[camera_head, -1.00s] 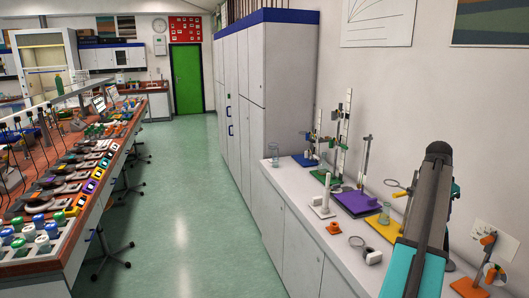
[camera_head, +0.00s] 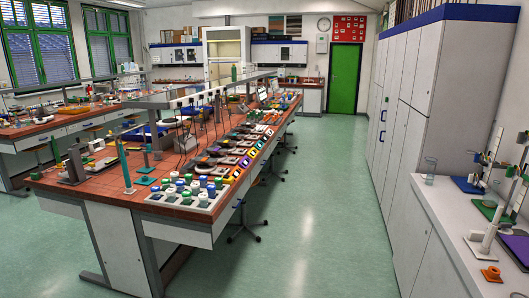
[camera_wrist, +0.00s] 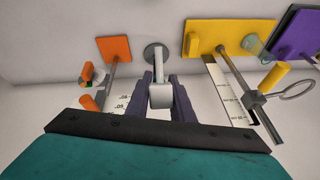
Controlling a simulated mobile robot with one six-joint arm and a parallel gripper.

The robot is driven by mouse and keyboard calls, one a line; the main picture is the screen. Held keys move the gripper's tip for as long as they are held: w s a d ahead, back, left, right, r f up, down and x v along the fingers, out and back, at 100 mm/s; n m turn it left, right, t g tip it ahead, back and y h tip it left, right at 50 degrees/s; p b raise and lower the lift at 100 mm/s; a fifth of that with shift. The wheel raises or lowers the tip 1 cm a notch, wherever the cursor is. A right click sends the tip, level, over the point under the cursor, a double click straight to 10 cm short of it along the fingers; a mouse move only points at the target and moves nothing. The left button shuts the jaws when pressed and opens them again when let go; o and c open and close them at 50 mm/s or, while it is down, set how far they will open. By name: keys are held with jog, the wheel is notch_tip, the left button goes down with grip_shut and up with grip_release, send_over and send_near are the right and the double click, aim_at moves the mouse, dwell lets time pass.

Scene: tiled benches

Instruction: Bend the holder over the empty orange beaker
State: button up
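In the wrist view, my gripper's two dark fingers (camera_wrist: 161,76) stand on either side of a grey-white holder-like piece (camera_wrist: 160,97). Its stem runs to a round grey disc (camera_wrist: 153,53). I cannot tell whether the fingers press on it. To the left is a stand with an orange base (camera_wrist: 113,48), a rod and an orange clamp. To the right, a small clear beaker (camera_wrist: 255,44) is by a yellow base (camera_wrist: 206,35). I see no beaker that is clearly orange. My gripper is out of the head view, where a clear glass beaker (camera_head: 430,172) stands on the bench.
A purple base (camera_wrist: 298,35) and a rod with a ring (camera_wrist: 297,89) are at the right of the wrist view. The white bench (camera_head: 440,208) holds a blue base (camera_head: 467,185) and an orange piece (camera_head: 491,273).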

grip_shut()
jog(key=a+f+h+b, duration=0.1)
jog(key=b, duration=0.1)
jog(key=a+f+h+b, duration=0.1)
jog(key=b, duration=0.1)
jog(key=shift+w+a+g+b, duration=0.1)
jog(key=shift+w+g+b, duration=0.2)
jog(key=shift+w, duration=0.1)
jog(key=shift+r, duration=0.1)
dwell(0.4)
jog(key=shift+w+a+f+h+b, duration=0.1)
jog(key=shift+a+f+h+b, duration=0.3)
jog(key=shift+b, duration=0.55)
jog(key=shift+w+a+f+h+b, duration=0.1)
jog(key=shift+a+f+h+b, duration=0.1)
jog(key=shift+f+h+b, duration=0.55)
jog(key=shift+a+g+b, duration=0.2)
jog(key=shift+g+b, duration=0.1)
jog(key=shift+b, duration=0.55)
jog(key=shift+w+r+h, duration=0.1)
jog(key=shift+h, duration=0.15)
jog(key=shift+b, duration=0.4)
